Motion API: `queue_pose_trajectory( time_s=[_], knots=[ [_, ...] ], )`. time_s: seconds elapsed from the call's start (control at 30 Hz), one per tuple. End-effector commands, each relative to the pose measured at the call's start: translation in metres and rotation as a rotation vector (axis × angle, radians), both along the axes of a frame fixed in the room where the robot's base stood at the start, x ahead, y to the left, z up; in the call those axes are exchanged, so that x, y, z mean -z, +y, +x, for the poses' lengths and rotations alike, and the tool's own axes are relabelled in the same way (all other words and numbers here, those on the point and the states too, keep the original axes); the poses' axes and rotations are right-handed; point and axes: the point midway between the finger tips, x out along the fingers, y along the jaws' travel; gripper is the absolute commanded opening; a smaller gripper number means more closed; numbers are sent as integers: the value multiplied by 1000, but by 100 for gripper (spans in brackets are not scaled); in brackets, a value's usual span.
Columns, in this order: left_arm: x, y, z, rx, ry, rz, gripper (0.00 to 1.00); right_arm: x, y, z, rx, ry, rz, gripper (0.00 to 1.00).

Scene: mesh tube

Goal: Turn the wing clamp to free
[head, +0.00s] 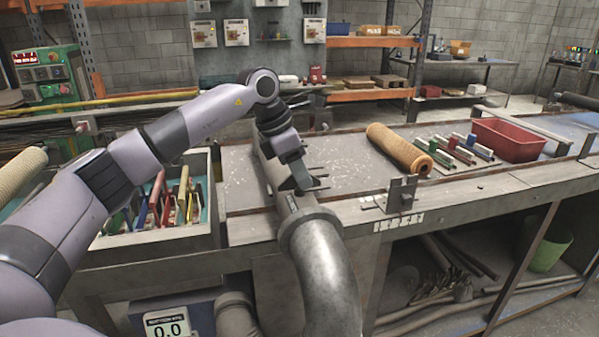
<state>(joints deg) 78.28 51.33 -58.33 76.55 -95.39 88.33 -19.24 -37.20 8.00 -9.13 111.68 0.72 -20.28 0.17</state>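My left arm comes in from the left and reaches over the bench. My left gripper (303,184) points down at the metal pipe (295,203), just behind the pipe's flange (306,218). Its fingertips are small and dark here, and I cannot tell whether they are open or shut or whether they touch anything. I cannot make out a wing clamp for certain; the gripper covers part of the pipe. A grey metal bracket (401,194) stands on the bench's front edge to the right of the gripper. My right gripper is not in view.
An open box of coloured tools (160,235) stands at left. The bench top (350,165) is clear between pipe and roll.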

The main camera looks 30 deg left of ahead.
Motion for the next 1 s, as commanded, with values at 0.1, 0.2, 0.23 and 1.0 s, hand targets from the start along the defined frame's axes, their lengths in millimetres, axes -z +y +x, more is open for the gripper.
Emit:
queue_pose_trajectory(
  time_s=[0.1,0.2,0.23,1.0],
  knots=[
    [1,0,0,-1,2,0,34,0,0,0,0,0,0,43],
    [0,0,-1,0,4,0,34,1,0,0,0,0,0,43],
    [-1,1,-1,-1,3,1,34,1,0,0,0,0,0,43],
    [-65,18,-21,-1,2,0,34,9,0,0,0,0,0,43]
  ],
)
